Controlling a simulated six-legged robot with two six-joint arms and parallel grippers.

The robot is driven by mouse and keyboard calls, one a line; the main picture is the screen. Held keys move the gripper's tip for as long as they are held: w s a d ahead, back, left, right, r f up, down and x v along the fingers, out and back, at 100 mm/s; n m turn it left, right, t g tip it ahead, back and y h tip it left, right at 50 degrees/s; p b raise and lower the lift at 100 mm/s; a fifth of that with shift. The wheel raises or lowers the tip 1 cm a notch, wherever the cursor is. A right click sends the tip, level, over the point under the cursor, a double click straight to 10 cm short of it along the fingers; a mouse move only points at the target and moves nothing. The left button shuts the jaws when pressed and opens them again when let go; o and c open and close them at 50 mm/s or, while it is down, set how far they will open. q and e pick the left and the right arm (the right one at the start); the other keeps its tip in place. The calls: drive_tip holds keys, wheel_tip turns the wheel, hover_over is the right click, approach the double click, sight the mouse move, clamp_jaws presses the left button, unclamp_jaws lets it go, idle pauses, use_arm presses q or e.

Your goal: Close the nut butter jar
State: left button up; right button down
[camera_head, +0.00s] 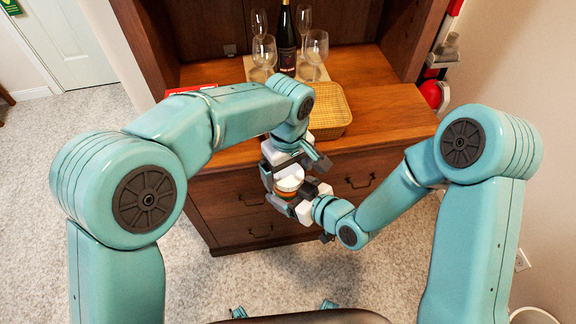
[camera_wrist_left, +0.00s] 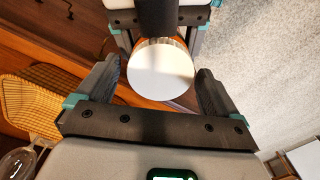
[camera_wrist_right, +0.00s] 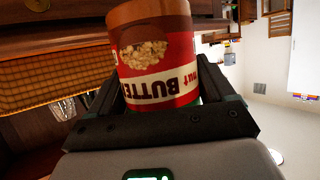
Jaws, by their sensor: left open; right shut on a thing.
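The nut butter jar (camera_wrist_right: 155,60) has a red and white label and shows upside down in the right wrist view. My right gripper (camera_wrist_right: 155,105) is shut on its sides and holds it in the air in front of the hutch. A round white lid (camera_wrist_left: 160,72) is at the jar's top, which also shows in the head view (camera_head: 289,179). I cannot tell whether the lid is fully seated. My left gripper (camera_wrist_left: 158,88) is open, with its fingers on either side of the lid and a gap at each side.
The wooden hutch (camera_head: 385,115) stands behind the grippers, with drawers below its counter. A wicker basket (camera_head: 332,108), wine glasses (camera_head: 316,50) and a dark bottle (camera_head: 286,40) stand on it. The carpet (camera_head: 215,275) in front is clear.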

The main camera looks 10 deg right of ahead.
use_arm(q)
drive_tip(key=c, duration=1.1)
drive_tip(key=m, duration=0.6)
drive_tip(key=shift+m, duration=0.3)
drive_tip(key=o, duration=1.2)
drive_tip(key=shift+r, duration=2.25)
